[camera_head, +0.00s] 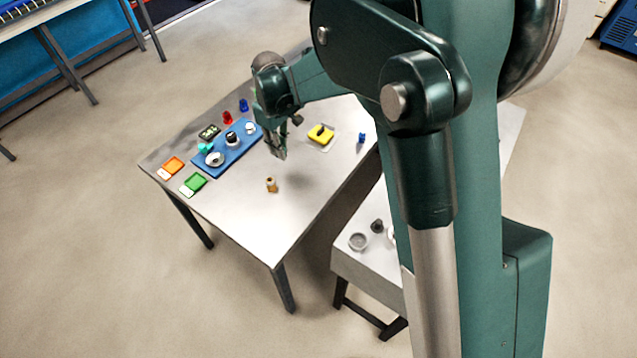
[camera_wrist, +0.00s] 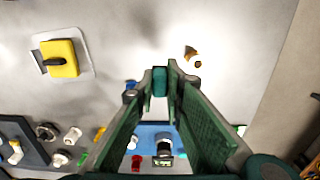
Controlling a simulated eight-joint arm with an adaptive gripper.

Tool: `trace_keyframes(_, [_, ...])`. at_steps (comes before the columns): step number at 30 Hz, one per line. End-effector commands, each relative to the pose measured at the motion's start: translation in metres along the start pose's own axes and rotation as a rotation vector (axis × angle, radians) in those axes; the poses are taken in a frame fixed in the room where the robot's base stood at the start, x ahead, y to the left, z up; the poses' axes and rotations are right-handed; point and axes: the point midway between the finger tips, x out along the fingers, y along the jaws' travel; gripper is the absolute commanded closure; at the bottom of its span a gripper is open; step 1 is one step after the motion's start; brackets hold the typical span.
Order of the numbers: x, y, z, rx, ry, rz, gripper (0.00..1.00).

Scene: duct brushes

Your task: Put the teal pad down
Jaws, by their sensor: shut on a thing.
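My gripper (camera_head: 279,154) hangs above the middle of the grey table in the head view. In the wrist view its two fingers (camera_wrist: 160,82) close on a small teal piece, which I take for the teal pad (camera_wrist: 160,80). The pad is held at the fingertips, with bare table behind it. In the head view the pad is too small to make out at the fingertips. A separate teal piece (camera_head: 205,148) lies at the blue tray (camera_head: 238,151).
A yellow block (camera_head: 320,134) with a black handle sits on a white plate at the back right. A wooden peg (camera_head: 271,185) stands near the front. The table's front and middle are mostly clear.

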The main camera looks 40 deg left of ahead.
Motion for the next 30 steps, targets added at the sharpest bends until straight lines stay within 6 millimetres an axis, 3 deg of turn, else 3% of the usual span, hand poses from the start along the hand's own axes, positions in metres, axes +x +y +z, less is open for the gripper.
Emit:
trace_keyframes(1, [0.001, 0.009, 0.019, 0.003, 0.000, 0.000, 1.00])
trace_keyframes(6, [0.001, 0.031, 0.067, -0.004, 0.000, 0.000, 1.00])
trace_keyframes(12, [0.001, 0.044, 0.106, -0.011, 0.000, 0.000, 1.00])
trace_keyframes(18, [0.001, 0.048, 0.120, -0.014, 0.000, 0.000, 1.00])
trace_keyframes(30, [0.002, 0.049, 0.121, -0.014, 0.000, 0.000, 1.00])
